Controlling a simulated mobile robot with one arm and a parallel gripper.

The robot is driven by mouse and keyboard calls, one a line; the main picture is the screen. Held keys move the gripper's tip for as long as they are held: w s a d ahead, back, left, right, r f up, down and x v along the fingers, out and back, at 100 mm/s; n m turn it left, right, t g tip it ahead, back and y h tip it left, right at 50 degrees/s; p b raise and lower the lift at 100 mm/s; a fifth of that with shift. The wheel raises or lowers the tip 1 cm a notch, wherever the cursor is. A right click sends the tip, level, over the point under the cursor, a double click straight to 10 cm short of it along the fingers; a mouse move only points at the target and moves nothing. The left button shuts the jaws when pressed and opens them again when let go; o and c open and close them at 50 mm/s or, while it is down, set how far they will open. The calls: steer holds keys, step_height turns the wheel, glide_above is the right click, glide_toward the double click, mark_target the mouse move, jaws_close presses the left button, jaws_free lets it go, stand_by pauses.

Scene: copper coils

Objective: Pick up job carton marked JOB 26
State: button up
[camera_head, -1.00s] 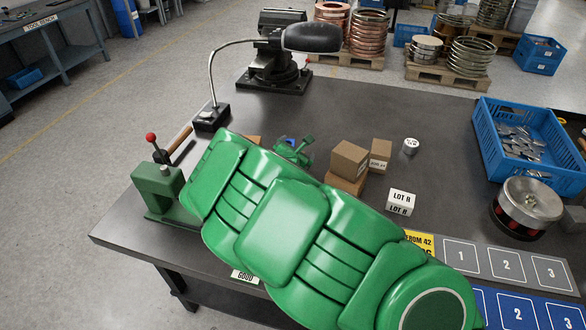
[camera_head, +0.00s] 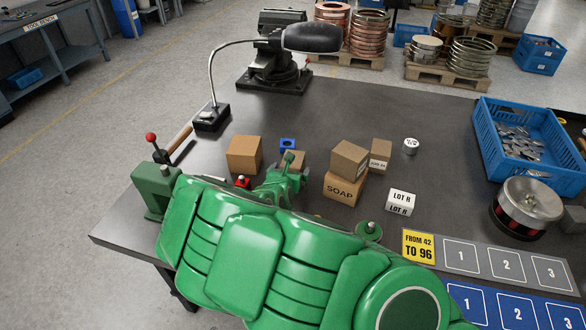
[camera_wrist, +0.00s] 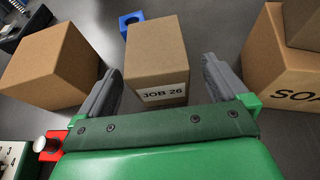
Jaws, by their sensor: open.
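The job carton marked JOB 26 (camera_wrist: 157,60) is a small brown box on the dark bench. Its white label faces my gripper in the wrist view. In the head view the carton (camera_head: 294,158) is partly hidden behind my gripper (camera_head: 284,178). In the wrist view my gripper (camera_wrist: 161,68) is open, with one grey finger to the left and one to the right of the carton. Gaps show between both fingers and the carton's sides. Nothing is held.
A plain carton (camera_head: 244,154) stands left. The SOAP carton (camera_head: 344,190) stands right, with another carton (camera_head: 349,160) on it and a labelled carton (camera_head: 381,153) behind. A blue part (camera_head: 287,145) lies behind the JOB 26 carton. A lamp (camera_head: 212,118) stands at the back left.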

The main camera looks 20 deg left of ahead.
steer(key=shift+r+x, duration=0.15)
steer(key=shift+x, duration=1.2)
steer(key=shift+r+x, duration=0.15)
steer(key=shift+x, duration=1.15)
steer(key=shift+w+a, duration=0.1)
steer(key=shift+c, duration=0.2)
steer(key=c, duration=1.1)
